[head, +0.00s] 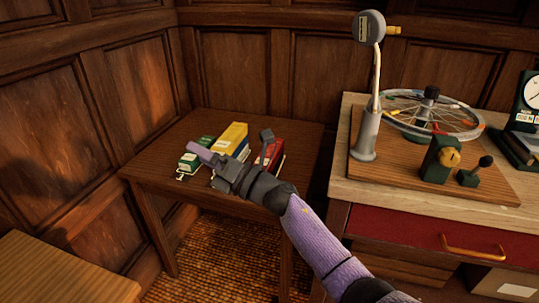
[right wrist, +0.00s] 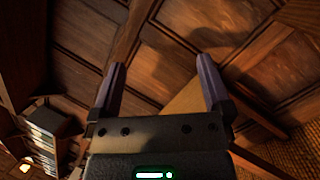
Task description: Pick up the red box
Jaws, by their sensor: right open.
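The red box (head: 274,152) lies on a small dark wooden table (head: 290,130) in the head view, and my right gripper partly hides it. My right gripper (head: 228,142) is over the table, in front of the boxes, with its fingers spread apart. My left gripper is in neither view.
A yellow box (head: 231,136) and a green box (head: 195,158) stand left of the red box. A workbench (head: 470,213) at right holds a wheel (head: 440,112) and a gauge on a post (head: 370,27). Panelled walls close in behind and left.

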